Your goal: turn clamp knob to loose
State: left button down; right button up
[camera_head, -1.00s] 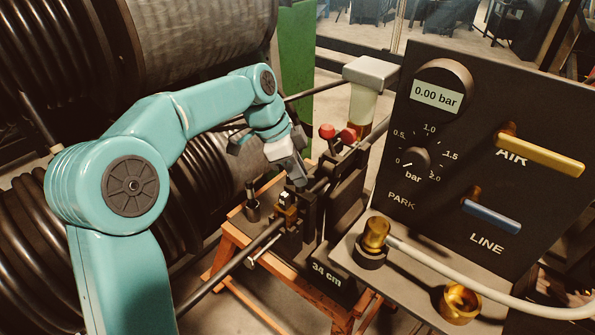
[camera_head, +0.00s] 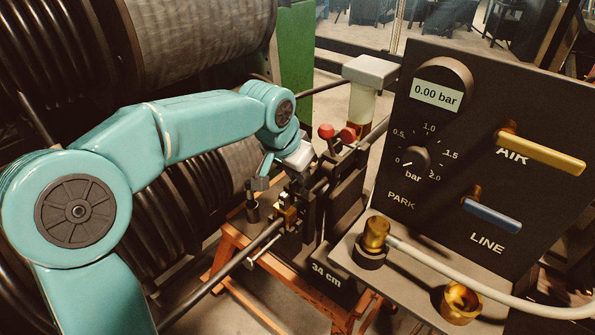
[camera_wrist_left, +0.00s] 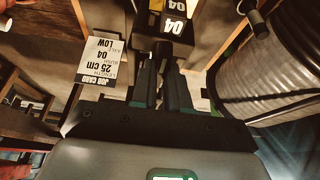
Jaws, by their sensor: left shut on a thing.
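My left gripper (camera_head: 293,178) reaches down over the black crimper fixture (camera_head: 311,215), with its pale hand tilted to the right. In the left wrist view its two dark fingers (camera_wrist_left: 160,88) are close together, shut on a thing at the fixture. It looks to be the clamp knob, but the fingers and hand hide it, so its setting cannot be read. Just past the fingertips, a black and yellow block marked 04 (camera_wrist_left: 172,25) shows in the wrist view. My right gripper is not in view.
A dark panel (camera_head: 480,150) with a gauge reading 0.00 bar, a yellow AIR lever (camera_head: 541,154) and a blue LINE lever (camera_head: 492,215) stands at right. A job card (camera_wrist_left: 101,62) lies beside the fingers. Hose reels fill the left.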

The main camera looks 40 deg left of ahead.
pick_arm(q)
jog(key=n+y, duration=0.1)
jog(key=n, duration=0.2)
jog(key=n+y, duration=0.1)
jog(key=n, duration=0.2)
jog(key=shift+d+g+b, duration=0.2)
jog(key=shift+g+b, duration=0.1)
jog(key=shift+b, duration=0.05)
jog(key=n+y, duration=0.1)
jog(key=n, duration=0.1)
jog(key=n+g, duration=0.1)
jog(key=n, duration=0.2)
jog(key=shift+w+y, duration=0.1)
jog(key=shift+y, duration=0.3)
jog(key=shift+d+n, duration=0.1)
jog(key=shift+n, duration=0.2)
jog(key=c, duration=1.1)
grip_release()
